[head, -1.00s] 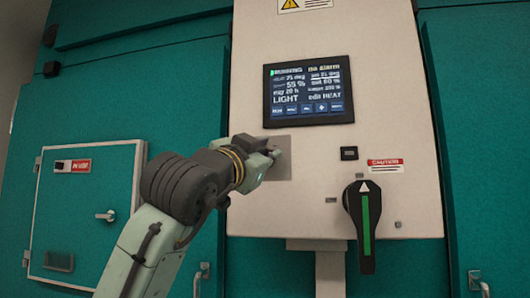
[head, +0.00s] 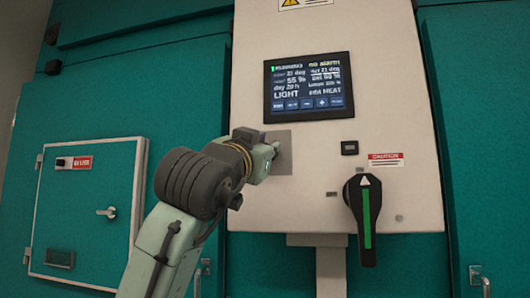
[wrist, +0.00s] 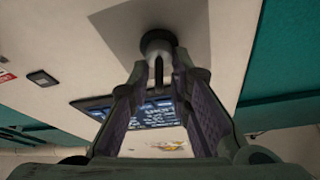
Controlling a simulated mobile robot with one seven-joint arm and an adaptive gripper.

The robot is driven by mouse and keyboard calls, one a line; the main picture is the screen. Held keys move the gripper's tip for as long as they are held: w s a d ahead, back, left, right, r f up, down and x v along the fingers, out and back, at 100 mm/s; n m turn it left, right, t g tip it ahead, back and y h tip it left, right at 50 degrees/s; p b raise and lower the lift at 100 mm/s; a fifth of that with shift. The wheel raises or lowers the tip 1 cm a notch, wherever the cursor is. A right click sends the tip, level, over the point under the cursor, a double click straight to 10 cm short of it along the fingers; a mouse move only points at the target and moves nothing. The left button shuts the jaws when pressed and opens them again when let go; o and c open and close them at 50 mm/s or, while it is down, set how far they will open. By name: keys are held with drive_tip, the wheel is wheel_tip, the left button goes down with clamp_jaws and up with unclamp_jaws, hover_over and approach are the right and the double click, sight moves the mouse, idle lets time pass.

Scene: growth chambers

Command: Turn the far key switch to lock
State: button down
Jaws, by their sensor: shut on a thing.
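The key switch (wrist: 158,42) is a dark round barrel on a grey square plate, with a slim dark key (wrist: 158,72) standing out from it. The plate also shows in the head view (head: 284,162), below the screen. In the wrist view, my gripper (wrist: 160,82) has its two fingertips on either side of the key, close to the barrel. It is shut on the key. In the head view, my gripper (head: 274,150) is against the plate and hides the switch. The key's exact angle and any lock marking cannot be read.
The white control panel (head: 250,210) holds a lit screen (head: 308,88) above the switch. A large black handle with a green stripe (head: 364,218) juts out at lower right. A small black fitting (head: 349,147) sits between them. A small door with a handle (head: 107,212) is at left.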

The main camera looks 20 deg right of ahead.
drive_tip(key=n+t+y, duration=0.1)
drive_tip(key=n, duration=0.2)
drive_tip(key=n+t+y+b, duration=0.1)
drive_tip(key=n, duration=0.2)
drive_tip(key=shift+d+f+n+y+b, duration=0.1)
drive_tip(key=shift+n+y+b, duration=0.2)
drive_tip(key=shift+n+y, duration=0.1)
drive_tip(key=n+y, duration=0.1)
drive_tip(key=n, duration=0.2)
drive_tip(key=n+t+y, duration=0.1)
drive_tip(key=n+y, duration=0.1)
drive_tip(key=n, duration=0.1)
drive_tip(key=shift+a+n, duration=0.2)
drive_tip(key=shift+n, duration=0.2)
drive_tip(key=shift+n+y, duration=0.3)
drive_tip(key=c, duration=1.8)
unclamp_jaws()
drive_tip(key=v, duration=1.2)
drive_tip(key=shift+w+f, duration=0.1)
drive_tip(key=shift+f, duration=0.05)
